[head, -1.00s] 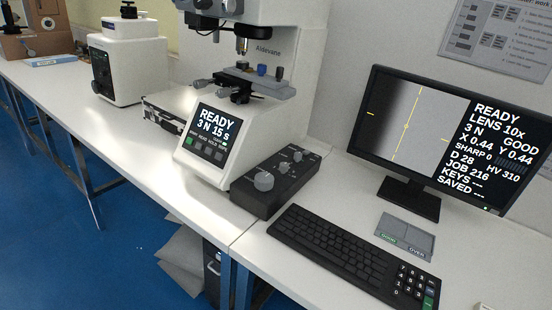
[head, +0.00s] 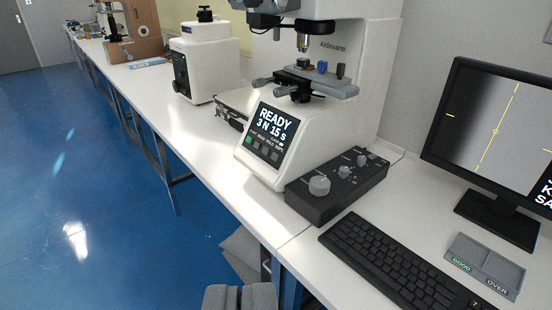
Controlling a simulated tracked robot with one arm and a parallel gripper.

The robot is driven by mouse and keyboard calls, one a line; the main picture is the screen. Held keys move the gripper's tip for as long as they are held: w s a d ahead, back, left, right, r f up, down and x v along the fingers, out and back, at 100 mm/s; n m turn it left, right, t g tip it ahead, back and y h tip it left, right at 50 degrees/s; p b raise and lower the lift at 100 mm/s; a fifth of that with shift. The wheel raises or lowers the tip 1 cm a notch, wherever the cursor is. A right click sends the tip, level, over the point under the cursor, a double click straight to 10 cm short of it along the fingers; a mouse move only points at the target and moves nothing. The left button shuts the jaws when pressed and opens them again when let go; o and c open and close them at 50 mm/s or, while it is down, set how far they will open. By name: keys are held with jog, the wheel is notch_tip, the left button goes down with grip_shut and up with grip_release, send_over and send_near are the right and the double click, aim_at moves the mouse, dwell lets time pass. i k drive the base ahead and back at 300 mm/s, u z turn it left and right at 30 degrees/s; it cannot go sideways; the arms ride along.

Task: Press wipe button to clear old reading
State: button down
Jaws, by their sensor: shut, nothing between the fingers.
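The white hardness tester (head: 262,165) stands on the bench, with a tilted front panel. Its screen (head: 272,122) reads READY, 3 N, 15 s. Below the screen is a row of small keys, a green one at the left and dark ones beside it. The rightmost dark key (head: 275,155) seems to be the wipe button, but its label is too small to read surely. My gripper (head: 240,291) shows at the bottom edge, its two grey fingers together and empty. It is in front of the bench, well below and apart from the panel.
A black control box (head: 337,187) with knobs sits right of the panel. A keyboard (head: 395,264), a grey GOOD/OVER tray (head: 486,262) and a monitor (head: 490,120) are farther right. A case (head: 232,108) lies left of the tester. The blue floor (head: 90,200) is open at the left.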

aim_at(275, 157)
jog(key=z, duration=0.1)
jog(key=i, duration=1)
jog(key=u, duration=0.1)
